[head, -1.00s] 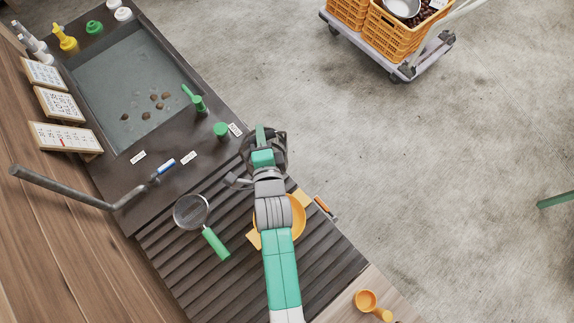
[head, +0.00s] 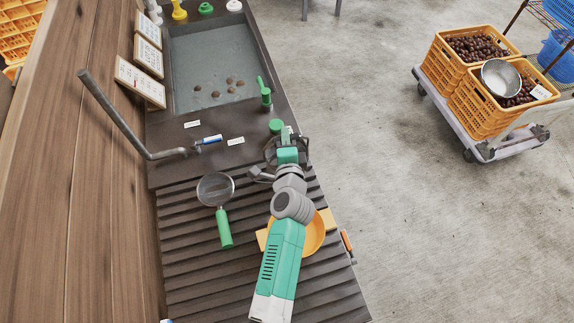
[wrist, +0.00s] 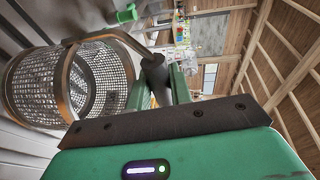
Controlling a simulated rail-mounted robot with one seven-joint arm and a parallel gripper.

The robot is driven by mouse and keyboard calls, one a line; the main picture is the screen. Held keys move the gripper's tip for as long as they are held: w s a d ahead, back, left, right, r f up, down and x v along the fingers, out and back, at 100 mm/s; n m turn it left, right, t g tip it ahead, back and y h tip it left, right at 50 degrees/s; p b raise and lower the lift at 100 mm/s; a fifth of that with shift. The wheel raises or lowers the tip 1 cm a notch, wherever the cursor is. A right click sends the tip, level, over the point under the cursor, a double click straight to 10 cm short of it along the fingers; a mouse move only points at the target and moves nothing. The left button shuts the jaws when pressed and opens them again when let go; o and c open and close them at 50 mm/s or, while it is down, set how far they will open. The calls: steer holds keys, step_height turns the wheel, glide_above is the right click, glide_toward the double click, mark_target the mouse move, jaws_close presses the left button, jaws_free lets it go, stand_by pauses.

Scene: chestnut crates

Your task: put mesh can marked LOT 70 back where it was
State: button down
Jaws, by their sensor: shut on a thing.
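My gripper (head: 287,150) is over the front right part of the dark counter, beside the sink. In the wrist view, my gripper (wrist: 162,80) is shut on the dark grip of a mesh can (wrist: 32,85). The can is a round wire-mesh basket with metal rims and a bent metal handle, and it hangs to the left of the fingers in that view. In the head view, the can (head: 270,153) is mostly hidden under my gripper. No LOT 70 mark is readable on it. White labels (head: 236,141) lie along the counter strip; their text is too small to read.
A green knob (head: 276,125) and a green-handled tap (head: 264,92) stand near the gripper. A green-handled strainer (head: 223,228) lies on the ribbed board. An orange bowl (head: 314,236) is under my arm. A bent grey pipe (head: 115,122) rises at left. The sink (head: 215,60) holds several brown lumps.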

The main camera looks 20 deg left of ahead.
steer(key=shift+f+b, duration=1.2)
steer(key=shift+f, duration=1.55)
steer(key=shift+f, duration=0.15)
steer(key=c, duration=1.3)
jaws_free()
steer(key=shift+o, duration=0.2)
steer(key=p+v, duration=0.2)
steer(key=v, duration=1)
steer(key=shift+r, duration=0.3)
